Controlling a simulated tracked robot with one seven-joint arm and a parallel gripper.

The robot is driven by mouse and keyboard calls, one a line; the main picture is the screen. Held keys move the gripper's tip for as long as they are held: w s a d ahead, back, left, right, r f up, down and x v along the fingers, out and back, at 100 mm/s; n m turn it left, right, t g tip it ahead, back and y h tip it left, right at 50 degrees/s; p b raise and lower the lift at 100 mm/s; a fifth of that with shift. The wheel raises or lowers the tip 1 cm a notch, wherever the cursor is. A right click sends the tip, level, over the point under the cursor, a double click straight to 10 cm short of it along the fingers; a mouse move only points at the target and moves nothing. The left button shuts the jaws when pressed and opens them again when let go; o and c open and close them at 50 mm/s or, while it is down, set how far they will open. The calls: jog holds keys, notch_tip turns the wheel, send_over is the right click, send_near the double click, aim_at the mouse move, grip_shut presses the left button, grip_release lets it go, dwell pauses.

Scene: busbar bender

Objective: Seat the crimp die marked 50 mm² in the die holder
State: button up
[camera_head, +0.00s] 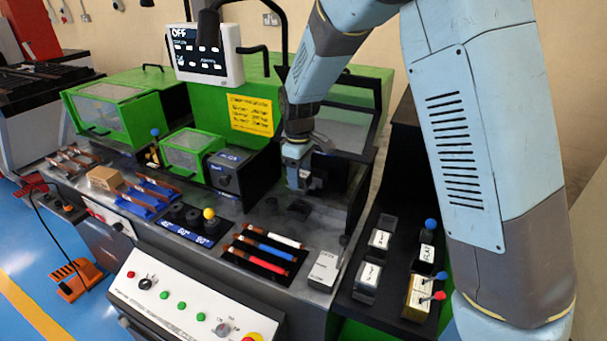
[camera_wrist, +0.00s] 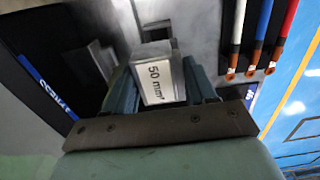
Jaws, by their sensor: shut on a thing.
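The crimp die marked 50 mm² (camera_wrist: 158,78) is a pale block with a white label, held between the two fingers of my gripper (camera_wrist: 161,90). In the head view my gripper (camera_head: 302,182) is above the grey machine bench, in front of the dark press opening, with its fingers shut on the die. A small dark fitting (camera_head: 299,208) lies on the bench below my gripper. Whether the die touches anything is unclear.
Several blocks with white labels (camera_head: 380,239) stand in the dark tray at right, near levers with blue and red knobs (camera_head: 430,224). White, blue and red cables (camera_head: 265,249) lie in a rack at the front. A green guard box (camera_head: 194,152) stands left of my gripper.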

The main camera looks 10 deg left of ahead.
jog(key=shift+s+a, duration=0.15)
jog(key=shift+a, duration=0.1)
jog(key=shift+w+f, duration=0.2)
jog(key=shift+f, duration=2.6)
jog(key=shift+s, duration=0.1)
jog(key=shift+f, duration=1.55)
jog(key=o, duration=1.2)
jog(key=shift+o, duration=0.2)
